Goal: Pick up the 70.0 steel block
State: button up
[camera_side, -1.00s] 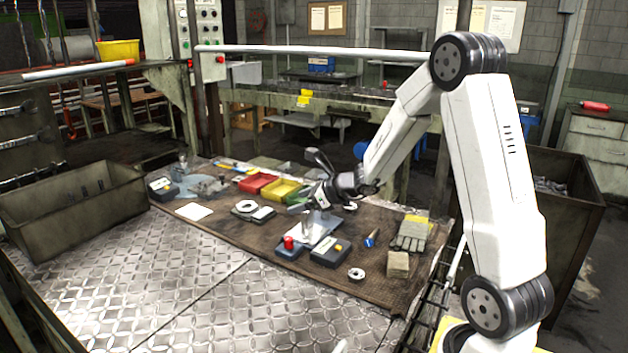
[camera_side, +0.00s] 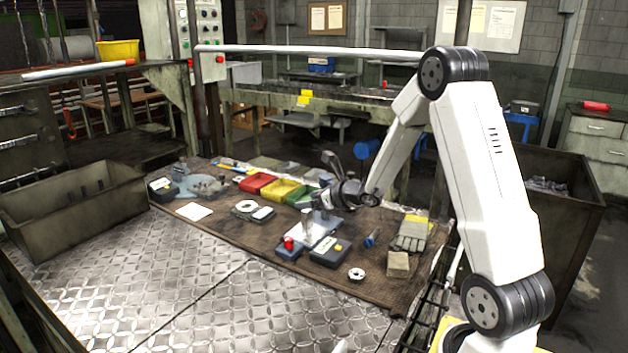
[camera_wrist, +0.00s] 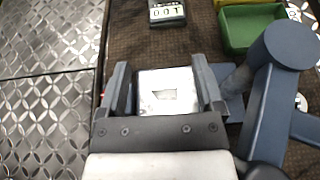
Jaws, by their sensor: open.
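A bright steel block (camera_wrist: 158,88) with a small mark on its top face lies between the fingers of my gripper (camera_wrist: 165,88) in the wrist view. The fingers stand apart on its left and right sides; contact cannot be told. In the side view my gripper (camera_side: 322,206) is low over the mat, and a shiny upright steel piece (camera_side: 313,228) shows just below it. That piece appears to be the same block, partly hidden by the gripper. No 70.0 label is readable.
A blue stand with a round knob (camera_wrist: 291,45) is close to the right finger. A counter box (camera_wrist: 167,13) and a green bin (camera_wrist: 252,28) lie beyond. A red-knobbed device (camera_side: 289,243), a dark box (camera_side: 330,252), a ring (camera_side: 357,274) and gloves (camera_side: 411,234) lie nearby.

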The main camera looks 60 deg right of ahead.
aim_at(311, 212)
jog(key=shift+f, duration=0.15)
jog(key=shift+f, duration=0.4)
notch_tip(311, 212, down, 3)
jog(key=shift+r, duration=0.2)
jog(key=shift+x, duration=0.95)
jog(key=shift+w+f, duration=0.2)
jog(key=shift+w, duration=0.3)
grip_shut()
